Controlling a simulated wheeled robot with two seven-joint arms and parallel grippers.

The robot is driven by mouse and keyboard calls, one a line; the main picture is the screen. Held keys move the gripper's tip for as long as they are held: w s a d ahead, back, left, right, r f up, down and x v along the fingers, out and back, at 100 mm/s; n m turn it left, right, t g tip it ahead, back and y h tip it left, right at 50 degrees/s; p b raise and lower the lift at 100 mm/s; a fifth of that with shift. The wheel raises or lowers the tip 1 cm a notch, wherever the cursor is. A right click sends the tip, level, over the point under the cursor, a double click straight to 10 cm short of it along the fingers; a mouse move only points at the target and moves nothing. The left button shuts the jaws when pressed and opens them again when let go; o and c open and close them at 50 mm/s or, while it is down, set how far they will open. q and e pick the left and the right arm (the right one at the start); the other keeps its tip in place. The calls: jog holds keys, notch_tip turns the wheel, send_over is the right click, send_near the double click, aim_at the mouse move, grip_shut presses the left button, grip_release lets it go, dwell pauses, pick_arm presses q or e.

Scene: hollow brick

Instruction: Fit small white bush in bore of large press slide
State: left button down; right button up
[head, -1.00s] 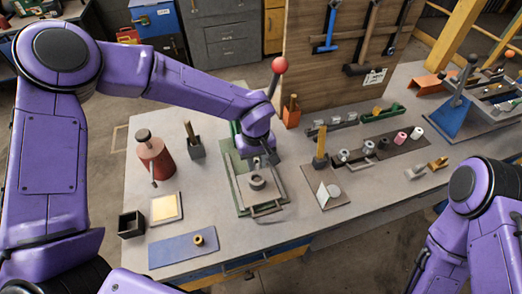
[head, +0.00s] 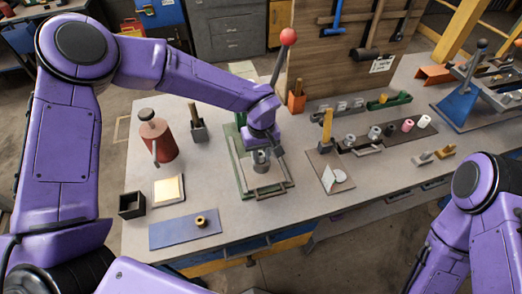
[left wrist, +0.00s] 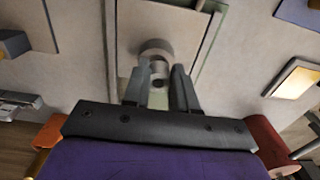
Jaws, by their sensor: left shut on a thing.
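The large press slide (head: 246,184) is a flat plate in a green frame on the bench. A grey round collar with a bore (head: 260,162) stands on it. My left gripper (head: 262,151) is low over this collar. In the left wrist view the collar (left wrist: 152,48) lies just past my fingertips (left wrist: 158,80). My left gripper is shut on a small pale piece, seemingly the small white bush, mostly hidden between the fingers. I cannot tell whether it is inside the bore. My right arm shows at the lower right, its gripper out of frame.
A red-knobbed lever (head: 288,37) rises close behind my left wrist. A red can (head: 157,138) stands to the left. A blue mat (head: 178,233) with a brass ring lies in front. Several bushes, one white (head: 424,121), stand on a dark strip at right.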

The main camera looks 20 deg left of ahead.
pick_arm(q)
jog(key=shift+s+r, duration=0.1)
jog(key=shift+s, duration=0.15)
jog(key=shift+w, duration=0.3)
jog(key=shift+w+f+p, duration=0.25)
jog(key=shift+f+p, duration=0.05)
jog(key=shift+f, duration=0.05)
dwell(0.4)
jog(key=shift+p, duration=0.5)
jog(key=shift+s+f, duration=0.1)
jog(key=shift+f, duration=0.45)
